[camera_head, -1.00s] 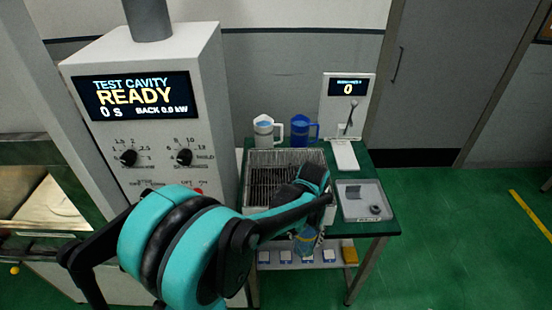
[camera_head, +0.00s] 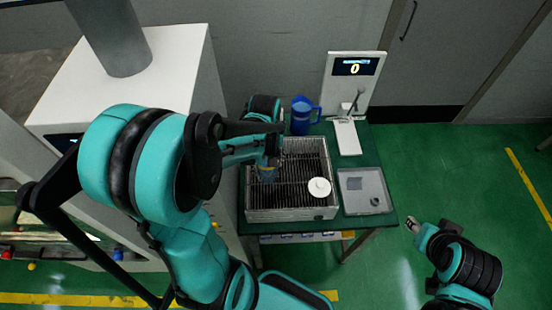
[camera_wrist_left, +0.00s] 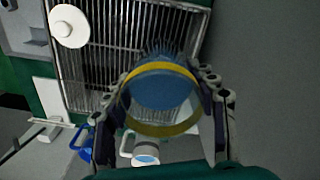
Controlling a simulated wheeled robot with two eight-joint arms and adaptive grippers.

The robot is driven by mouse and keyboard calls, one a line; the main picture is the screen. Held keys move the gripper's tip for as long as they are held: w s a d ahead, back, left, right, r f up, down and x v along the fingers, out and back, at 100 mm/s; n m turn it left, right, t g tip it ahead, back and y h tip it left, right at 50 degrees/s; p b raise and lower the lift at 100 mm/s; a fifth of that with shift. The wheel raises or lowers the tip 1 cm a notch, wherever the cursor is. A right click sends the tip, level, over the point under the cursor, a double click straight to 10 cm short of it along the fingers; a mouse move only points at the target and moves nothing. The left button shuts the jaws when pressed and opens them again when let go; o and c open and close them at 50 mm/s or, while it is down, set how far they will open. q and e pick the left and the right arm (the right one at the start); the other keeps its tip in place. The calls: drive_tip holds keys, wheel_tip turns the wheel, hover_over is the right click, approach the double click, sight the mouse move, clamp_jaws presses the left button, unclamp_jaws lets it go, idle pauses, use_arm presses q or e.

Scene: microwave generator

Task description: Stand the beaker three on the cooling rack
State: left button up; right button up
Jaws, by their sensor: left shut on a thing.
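The beaker (camera_wrist_left: 162,92), clear with a yellow band and blue contents, is between the two fingers of my left gripper (camera_wrist_left: 160,100) in the left wrist view. In the head view my left gripper (camera_head: 270,158) is shut on the beaker (camera_head: 267,173), over the left part of the cooling rack (camera_head: 292,207). The rack is a metal wire grid in a box frame, also in the left wrist view (camera_wrist_left: 112,20). Whether the beaker's base touches the wires is hidden. My right gripper (camera_head: 413,225) is off the table at the lower right, too small to tell its opening.
A white round disc (camera_head: 319,187) lies on the rack's right part. A blue jug (camera_head: 302,115) stands behind it; a white jug (camera_wrist_left: 143,152) shows in the left wrist view. A scale (camera_head: 347,137) and grey tray (camera_head: 364,190) are right of the rack. The microwave cabinet stands left.

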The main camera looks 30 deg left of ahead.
use_arm(q)
drive_tip(key=w+f, duration=0.2)
drive_tip(key=f, duration=0.1)
drive_tip(key=w+a+f, duration=0.1)
drive_tip(key=w+f, duration=0.1)
drive_tip(key=w+a+f, duration=0.1)
drive_tip(key=w+f, duration=0.2)
drive_tip(key=shift+w+a+f+b, duration=0.1)
drive_tip(key=shift+f+b, duration=0.2)
drive_tip(key=shift+r, duration=0.1)
drive_tip(key=shift+f, duration=0.2)
drive_tip(key=o, duration=1.5)
drive_tip(key=shift+c, duration=0.2)
drive_tip(key=shift+r, duration=0.1)
